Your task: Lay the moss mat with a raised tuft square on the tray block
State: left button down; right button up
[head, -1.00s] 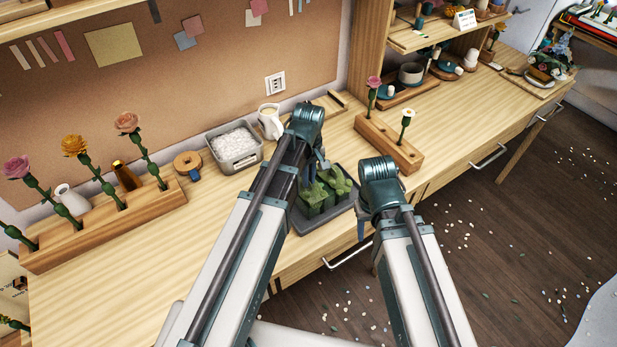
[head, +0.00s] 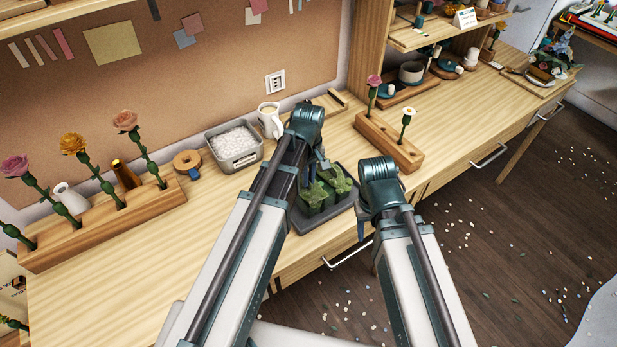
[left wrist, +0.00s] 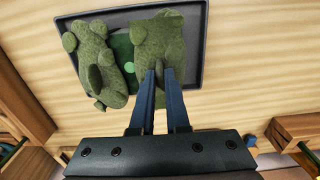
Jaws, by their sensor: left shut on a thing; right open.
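Two rough green moss mats lie on a dark tray (head: 330,216), draped over dark green blocks. In the left wrist view, one mat (left wrist: 152,32) is on the right and the other (left wrist: 98,60) on the left, with folded edges. A smooth green block top (left wrist: 122,52) with a lighter round spot shows between them. My left gripper (left wrist: 163,72) is shut on the raised tuft of the right-hand mat; its fingers hide part of the tuft. In the head view, my left gripper (head: 316,168) is over the tray. My right gripper (head: 361,226) is open and empty beside the tray's right edge.
A metal bin of white pellets (head: 236,147), a cream jug (head: 270,120) and a tape roll (head: 187,163) stand behind. Wooden flower holders stand left (head: 105,226) and right (head: 392,143). The table's front edge is close to the tray. The left foreground tabletop is clear.

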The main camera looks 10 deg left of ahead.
pick_arm(q)
jog(key=shift+f+b, duration=0.25)
jog(key=shift+b, duration=0.05)
dwell(0.4)
jog(key=c, duration=0.8)
grip_release()
jog(key=shift+c, duration=0.2)
jog(key=shift+o, duration=0.2)
jog(key=shift+o, duration=1.4)
jog(key=shift+r, duration=0.2)
notch_tip(320, 180, up, 7)
jog(key=p, duration=0.7)
jog(key=shift+f, duration=0.1)
